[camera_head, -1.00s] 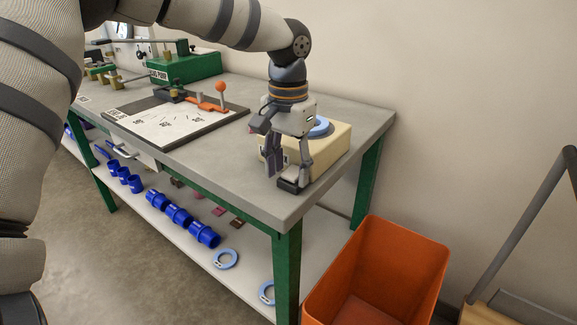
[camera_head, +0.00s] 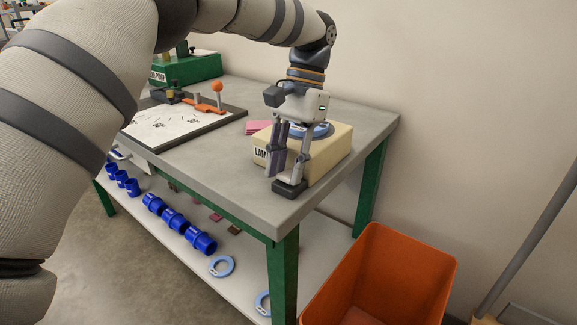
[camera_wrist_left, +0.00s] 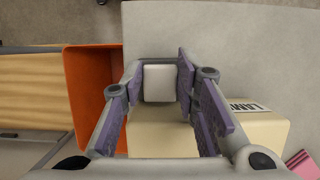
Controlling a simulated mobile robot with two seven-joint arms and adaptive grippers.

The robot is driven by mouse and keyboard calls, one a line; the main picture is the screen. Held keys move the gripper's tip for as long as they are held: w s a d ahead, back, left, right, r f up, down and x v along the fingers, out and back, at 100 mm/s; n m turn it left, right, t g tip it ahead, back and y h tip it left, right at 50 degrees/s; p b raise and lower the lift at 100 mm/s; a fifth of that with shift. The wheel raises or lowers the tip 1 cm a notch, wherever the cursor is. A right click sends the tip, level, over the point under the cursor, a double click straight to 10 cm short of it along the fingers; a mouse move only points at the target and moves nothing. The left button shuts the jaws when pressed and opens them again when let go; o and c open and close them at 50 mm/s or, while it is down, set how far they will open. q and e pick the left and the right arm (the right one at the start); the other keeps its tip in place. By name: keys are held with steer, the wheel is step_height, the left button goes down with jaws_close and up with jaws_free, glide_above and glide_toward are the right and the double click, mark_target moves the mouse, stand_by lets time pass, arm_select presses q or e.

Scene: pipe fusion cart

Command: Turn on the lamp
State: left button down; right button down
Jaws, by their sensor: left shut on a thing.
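The lamp (camera_head: 332,153) is a cream box with a "LAMP" label on the right end of the grey workbench. A blue ring lies on its top, partly behind my gripper. A small dark-edged block (camera_head: 290,190) is at its near side; in the left wrist view it shows a pale square top (camera_wrist_left: 158,84). My left gripper (camera_head: 283,177) points down in front of the lamp, its fingertips at this block. In the left wrist view the purple-padded fingers (camera_wrist_left: 158,92) lie on either side of the pale block, shut on it. I cannot see whether the lamp is lit.
The grey bench top (camera_head: 215,165) is clear left of the lamp. A marked board (camera_head: 170,130) with an orange-knobbed lever and a green pump (camera_head: 190,68) stand farther back. Pink pads (camera_head: 258,127) lie beside the lamp. An orange bin (camera_head: 400,255) stands right of the bench.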

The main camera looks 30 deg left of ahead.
arm_select(q)
steer(key=shift+f, duration=0.1)
steer(key=c, duration=1.2)
jaws_free()
steer(key=shift+c, duration=0.2)
steer(key=v, duration=0.7)
steer(key=shift+r, duration=0.3)
